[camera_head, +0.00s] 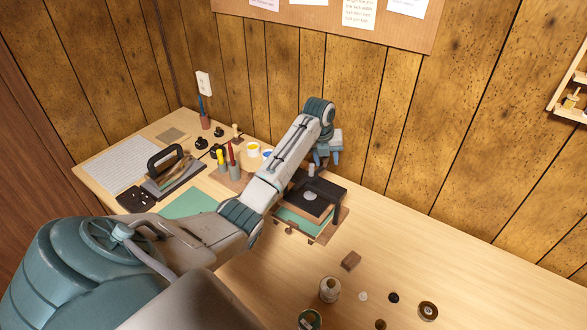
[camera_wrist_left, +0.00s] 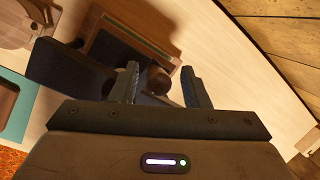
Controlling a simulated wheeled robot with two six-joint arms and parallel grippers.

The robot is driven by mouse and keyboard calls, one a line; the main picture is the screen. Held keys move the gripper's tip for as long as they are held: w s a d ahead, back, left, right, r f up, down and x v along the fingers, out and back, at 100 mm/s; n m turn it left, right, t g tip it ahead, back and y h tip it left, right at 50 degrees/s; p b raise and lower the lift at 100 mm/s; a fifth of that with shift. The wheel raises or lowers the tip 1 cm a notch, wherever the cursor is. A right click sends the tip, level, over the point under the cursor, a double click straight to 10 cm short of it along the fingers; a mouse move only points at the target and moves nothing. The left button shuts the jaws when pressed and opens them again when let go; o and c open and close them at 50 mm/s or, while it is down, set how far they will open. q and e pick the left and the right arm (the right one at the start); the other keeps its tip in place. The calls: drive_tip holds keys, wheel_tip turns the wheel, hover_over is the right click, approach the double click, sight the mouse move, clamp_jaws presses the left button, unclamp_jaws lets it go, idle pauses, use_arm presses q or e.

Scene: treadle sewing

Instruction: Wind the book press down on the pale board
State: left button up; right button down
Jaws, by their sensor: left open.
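The book press (camera_head: 322,187) stands on the table beyond my left forearm, with a dark top and brown and green layers under it. A short grey post rises from its top. My left gripper (camera_head: 328,158) is open, pointing down above the back of the press. In the left wrist view, the open fingers of the gripper (camera_wrist_left: 160,84) stand on either side of a dark round knob (camera_wrist_left: 158,78), with nothing visibly gripped. I cannot tell whether the fingers touch it. The pale board cannot be clearly picked out; the press and arm hide part of the stack. My right gripper is not in view.
Pen cups, small pots and a black-handled tool (camera_head: 168,158) stand at the left of the table. A small brown block (camera_head: 351,260), a bottle (camera_head: 329,289) and several small round items lie in front of the press. The table to the right is clear. A wooden wall closes the back.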

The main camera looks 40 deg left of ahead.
use_arm(q)
drive_tip(key=shift+a+r+p, duration=0.15)
drive_tip(key=shift+r+p, duration=0.25)
drive_tip(key=shift+p, duration=0.05)
wheel_tip(320, 180, up, 6)
drive_tip(key=p, duration=0.6)
drive_tip(key=shift+r, duration=0.1)
